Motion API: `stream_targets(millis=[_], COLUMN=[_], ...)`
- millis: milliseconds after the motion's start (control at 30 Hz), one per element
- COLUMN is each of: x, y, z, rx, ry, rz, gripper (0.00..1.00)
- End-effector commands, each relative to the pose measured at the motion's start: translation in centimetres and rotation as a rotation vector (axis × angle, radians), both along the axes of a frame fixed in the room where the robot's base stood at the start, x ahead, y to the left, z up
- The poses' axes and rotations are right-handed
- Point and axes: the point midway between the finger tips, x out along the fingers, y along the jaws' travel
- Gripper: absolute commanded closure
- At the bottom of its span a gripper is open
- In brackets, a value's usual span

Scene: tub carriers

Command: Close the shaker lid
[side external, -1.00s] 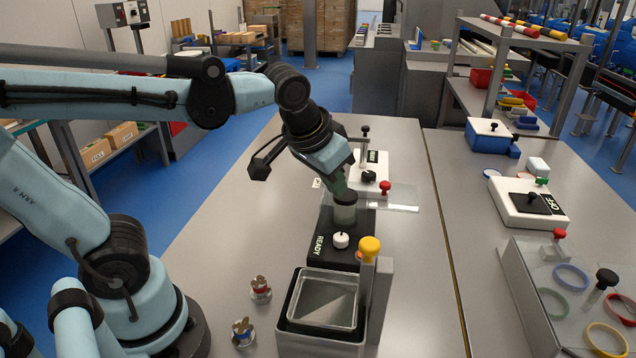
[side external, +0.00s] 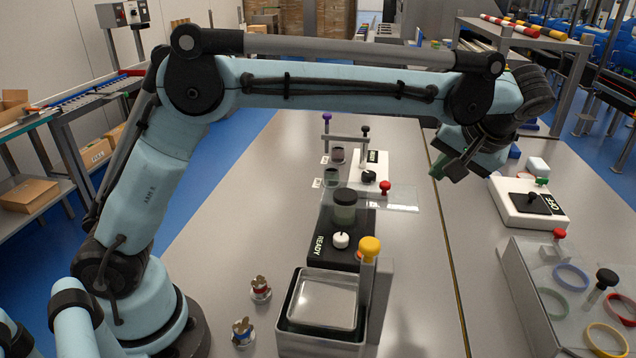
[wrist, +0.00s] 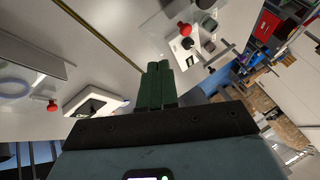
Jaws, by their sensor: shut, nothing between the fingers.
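A black base marked READY (side external: 325,232) stands on the middle table with a white knob (side external: 341,240) on it. A dark-capped jar (side external: 344,208) is upright on the base. A clear flat panel (side external: 403,199) with a red knob (side external: 385,187) lies open to the jar's right; I take it for the shaker lid, though I cannot see its hinge clearly. My gripper (side external: 440,172) is up in the air to the right of the jar and panel, near the seam between tables. Its green fingers (wrist: 159,68) are together and empty in the wrist view.
A metal bin (side external: 322,300) with a yellow-knobbed post (side external: 370,250) stands in front. A white OFF box (side external: 530,203) and a clear-covered ring case (side external: 570,290) are on the right. A posted white unit (side external: 372,165) stands behind the jar.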

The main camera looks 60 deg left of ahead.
Motion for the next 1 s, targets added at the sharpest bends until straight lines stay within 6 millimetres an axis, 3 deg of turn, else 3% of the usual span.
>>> stream_targets(millis=[167,367,867,1000], x=[0.6,0.9,2.4,1.5], y=[-1.1,-0.5,5.1,6.9], z=[-0.5,-1.4,-8.6,-8.2], rx=[0.036,0.040,0.039,0.039], ry=[-0.016,-0.019,-0.018,-0.018], rz=[0.036,0.044,0.045,0.043], gripper=[1.00,1.00,1.00,1.00])
